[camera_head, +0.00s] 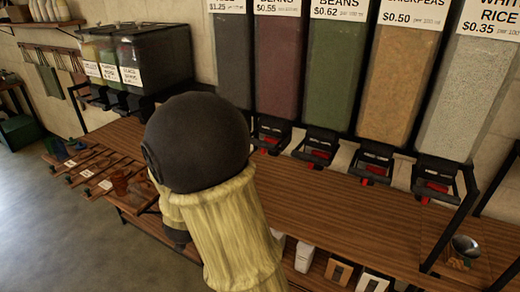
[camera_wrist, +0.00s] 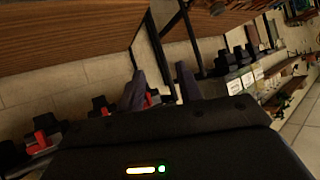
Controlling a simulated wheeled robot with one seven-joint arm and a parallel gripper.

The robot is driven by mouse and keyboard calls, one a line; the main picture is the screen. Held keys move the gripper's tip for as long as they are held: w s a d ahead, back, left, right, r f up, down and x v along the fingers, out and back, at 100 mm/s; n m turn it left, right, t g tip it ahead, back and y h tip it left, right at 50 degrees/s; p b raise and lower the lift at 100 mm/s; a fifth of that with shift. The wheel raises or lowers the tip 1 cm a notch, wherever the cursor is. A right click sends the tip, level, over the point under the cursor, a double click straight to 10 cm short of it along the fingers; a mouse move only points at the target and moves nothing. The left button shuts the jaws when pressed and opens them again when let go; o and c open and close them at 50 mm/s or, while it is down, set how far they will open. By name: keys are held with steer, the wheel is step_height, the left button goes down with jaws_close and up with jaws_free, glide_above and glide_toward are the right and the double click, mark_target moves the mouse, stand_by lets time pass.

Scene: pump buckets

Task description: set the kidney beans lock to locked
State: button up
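The likely kidney beans bin (camera_head: 278,70) holds dark red beans; its label is cut off at the top and reads only "BEANS", $0.55. Below it is a black dispenser outlet (camera_head: 271,128) with a small red part (camera_head: 265,151), partly behind my arm. Whether this lock is locked cannot be told. My gripper is hidden behind my arm in the head view. In the wrist view my gripper (camera_wrist: 162,88) has its two dark fingers apart, with nothing visible held. Red parts on black outlets (camera_wrist: 40,139) show left of and near the fingers; which belongs to which bin is unclear.
Bins of green beans (camera_head: 335,75), chickpeas (camera_head: 398,75) and white rice (camera_head: 462,100) stand to the right, each with a similar outlet. A wooden counter (camera_head: 350,205) runs below them. A metal scoop or cup (camera_head: 465,247) sits at the right.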

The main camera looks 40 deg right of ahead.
steer(key=s+d+r+m+g+h, duration=0.3)
steer(key=d+r+m+h, duration=0.2)
steer(key=d+h, duration=0.4)
steer(key=shift+s+d+r+m+h, duration=0.25)
steer(key=shift+s+m+h, duration=0.2)
steer(key=shift+h, duration=0.55)
steer(key=shift+w, duration=0.1)
steer(key=p+x, duration=0.5)
steer(key=x, duration=1.2)
steer(key=shift+d, duration=0.2)
jaws_close()
